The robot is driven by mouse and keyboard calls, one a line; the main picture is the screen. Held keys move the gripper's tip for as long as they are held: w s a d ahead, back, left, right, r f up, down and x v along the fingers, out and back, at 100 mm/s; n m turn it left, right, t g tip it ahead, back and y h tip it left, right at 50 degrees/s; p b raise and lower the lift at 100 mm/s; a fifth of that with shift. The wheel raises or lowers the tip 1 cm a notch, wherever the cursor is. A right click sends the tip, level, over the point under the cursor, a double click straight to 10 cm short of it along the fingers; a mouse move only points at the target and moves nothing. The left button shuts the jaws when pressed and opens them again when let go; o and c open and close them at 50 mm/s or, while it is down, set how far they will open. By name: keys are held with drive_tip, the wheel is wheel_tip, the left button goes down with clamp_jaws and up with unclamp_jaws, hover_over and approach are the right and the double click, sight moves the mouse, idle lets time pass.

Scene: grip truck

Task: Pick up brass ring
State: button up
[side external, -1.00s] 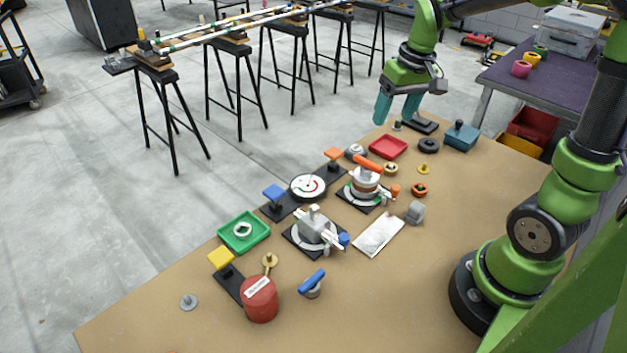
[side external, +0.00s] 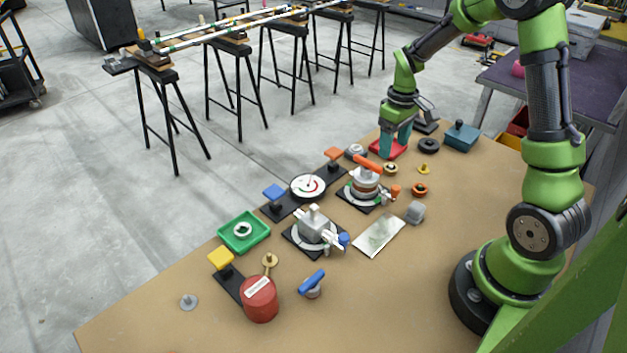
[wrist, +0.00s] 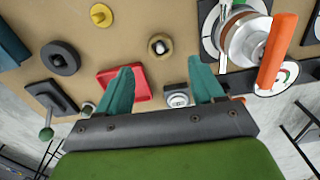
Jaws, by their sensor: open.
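In the wrist view both fingers of my gripper (wrist: 160,72) are spread, and the left one overlaps the red tray. I cannot tell the exact height of the fingertips.
The red tray (side external: 378,151) is partly hidden by the fingers. The orange-handled cylinder (side external: 365,185) stands close to the ring. A yellow knob (side external: 423,169), an orange ring (side external: 419,189) and a black ring (side external: 428,145) lie to the right.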

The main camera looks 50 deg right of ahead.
sight(389, 165)
drive_tip(key=shift+w+f, duration=0.1)
drive_tip(key=shift+f, duration=3)
drive_tip(key=shift+c, duration=0.4)
